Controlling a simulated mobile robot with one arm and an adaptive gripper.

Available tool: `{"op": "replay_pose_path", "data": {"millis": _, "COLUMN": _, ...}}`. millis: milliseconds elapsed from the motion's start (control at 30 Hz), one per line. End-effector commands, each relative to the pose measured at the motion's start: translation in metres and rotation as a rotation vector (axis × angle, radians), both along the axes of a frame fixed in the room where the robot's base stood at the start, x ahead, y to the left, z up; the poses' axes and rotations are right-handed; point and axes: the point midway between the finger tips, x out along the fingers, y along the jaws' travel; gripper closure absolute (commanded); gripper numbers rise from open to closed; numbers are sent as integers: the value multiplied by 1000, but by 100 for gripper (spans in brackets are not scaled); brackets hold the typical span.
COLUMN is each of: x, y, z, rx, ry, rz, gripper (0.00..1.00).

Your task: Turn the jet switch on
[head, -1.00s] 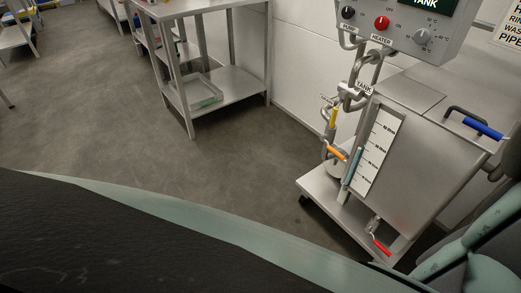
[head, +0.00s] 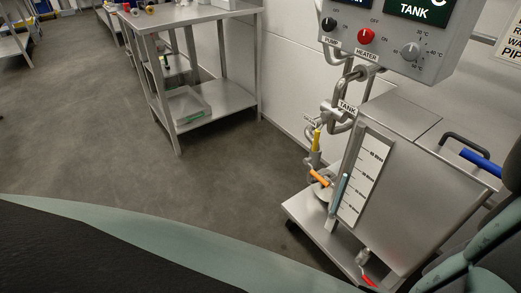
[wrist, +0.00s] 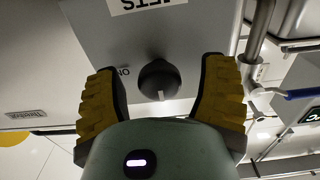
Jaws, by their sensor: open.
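The jet switch (wrist: 158,80) is a round black knob with a pale pointer line, on a grey panel in the wrist view. The panel has a white label (wrist: 145,3), seen upside down and cut by the top edge, that appears to read JETS. An upside-down ON mark (wrist: 123,71) is left of the knob. My gripper (wrist: 160,72) is open, with one yellow ridged finger on each side of the knob and a gap on both sides. Contact is not visible. The head view does not show my gripper or this switch.
In the head view, a control box has a black pump knob (head: 328,24), a red heater knob (head: 366,36) and a grey temperature knob (head: 410,51). Below is a steel tank (head: 415,190) with coloured valve handles. A steel table (head: 200,13) stands left. Pipes (wrist: 262,30) run right in the wrist view.

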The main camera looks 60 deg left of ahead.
Motion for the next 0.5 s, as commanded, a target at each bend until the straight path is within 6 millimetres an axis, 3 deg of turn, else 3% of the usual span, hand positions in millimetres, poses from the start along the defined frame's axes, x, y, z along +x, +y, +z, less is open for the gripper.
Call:
{"op": "replay_pose_path", "data": {"millis": 133, "x": 0, "y": -1, "z": 0, "rx": 0, "ry": 0, "rz": -2, "gripper": 25}}
{"op": "replay_pose_path", "data": {"millis": 500, "x": 0, "y": 0, "z": 0, "rx": -1, "ry": 1, "rz": -1, "gripper": 64}}
